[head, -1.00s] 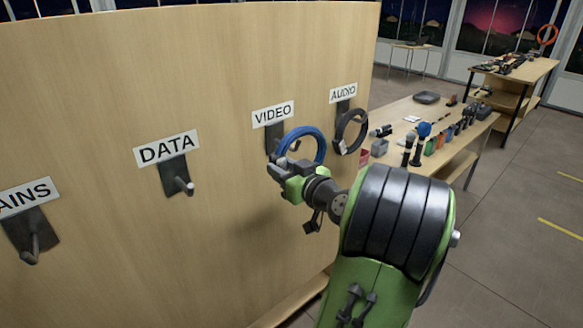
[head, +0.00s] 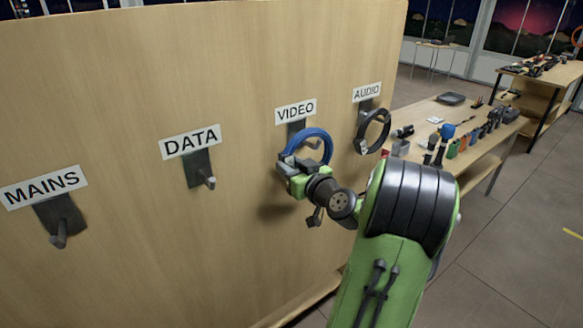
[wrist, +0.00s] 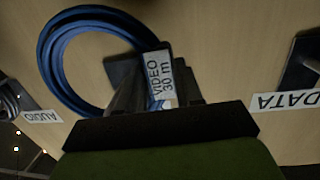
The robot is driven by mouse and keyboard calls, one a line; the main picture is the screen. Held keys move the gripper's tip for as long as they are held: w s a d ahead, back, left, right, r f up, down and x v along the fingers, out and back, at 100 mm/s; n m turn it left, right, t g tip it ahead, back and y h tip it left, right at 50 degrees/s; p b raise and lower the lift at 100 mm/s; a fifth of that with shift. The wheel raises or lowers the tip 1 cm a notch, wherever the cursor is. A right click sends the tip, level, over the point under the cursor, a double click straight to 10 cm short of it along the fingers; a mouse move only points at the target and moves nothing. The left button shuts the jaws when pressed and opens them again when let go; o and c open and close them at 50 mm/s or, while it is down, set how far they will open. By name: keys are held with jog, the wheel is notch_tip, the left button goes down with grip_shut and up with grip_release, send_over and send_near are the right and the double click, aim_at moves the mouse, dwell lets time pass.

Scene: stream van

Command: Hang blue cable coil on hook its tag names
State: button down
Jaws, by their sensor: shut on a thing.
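The blue cable coil (head: 325,137) is held upright in front of the VIDEO hook (head: 313,144) in the head view. My gripper (head: 291,163) is shut on the coil's lower left edge. In the wrist view the coil (wrist: 43,62) shows as a loop, and its white tag (wrist: 159,75) reads "VIDEO 30 m". The VIDEO label (head: 295,112) is above that hook. In the head view the hook's peg shows through the coil's opening. I cannot tell whether the peg passes through the loop or stays behind it.
The wooden board also carries the MAINS hook (head: 59,222), the bare DATA hook (head: 204,174) and the AUDIO hook (head: 366,105), which has a black coil (head: 374,131) on it. A table with several items (head: 455,137) stands behind at the right.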

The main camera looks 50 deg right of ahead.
jog(key=c, duration=0.7)
grip_release()
jog(key=shift+o, duration=0.2)
jog(key=shift+s, duration=0.3)
jog(key=f+p+v, duration=0.1)
jog(key=v, duration=2.2)
jog(key=shift+s+d, duration=0.15)
jog(key=shift+s, duration=0.05)
